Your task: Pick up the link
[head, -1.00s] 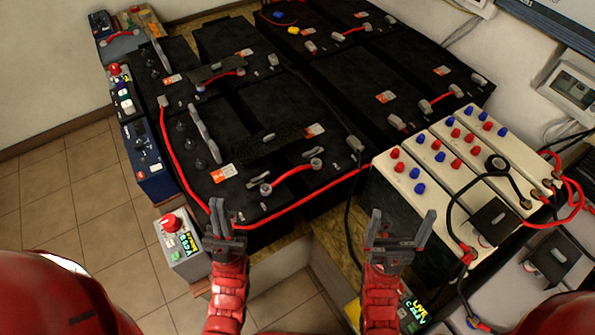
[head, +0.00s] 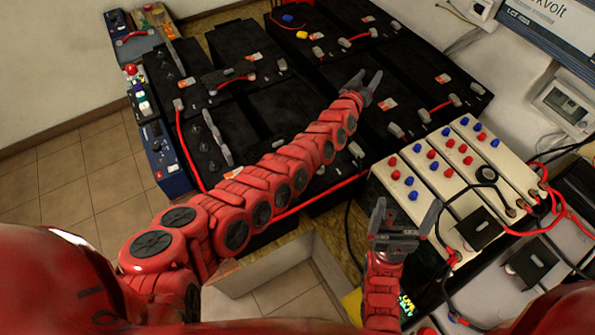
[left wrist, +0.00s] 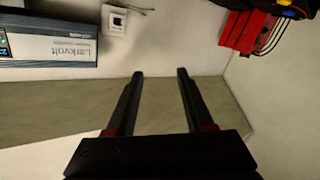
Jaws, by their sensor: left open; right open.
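Several short red cable links join terminals on the black batteries: one at the back (head: 358,38), one at the right (head: 440,105) and one at the left (head: 237,80). A grey metal bar link (head: 216,137) lies on the left battery. I cannot tell which one the task means. My left gripper (head: 370,82) is open and empty above the batteries, between the back and right red links. Its open fingers (left wrist: 160,73) show in the left wrist view, with no link between them. My right gripper (head: 407,212) is open and empty beside the white batteries. My left arm hides the front-middle batteries.
White batteries (head: 425,170) with red and blue caps stand at the right, with loose cables. A wall meter (head: 566,102) hangs beyond them. The left wrist view shows the wall, an inverter (left wrist: 50,45) and red boxes (left wrist: 246,30). Tiled floor (head: 60,190) is clear at left.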

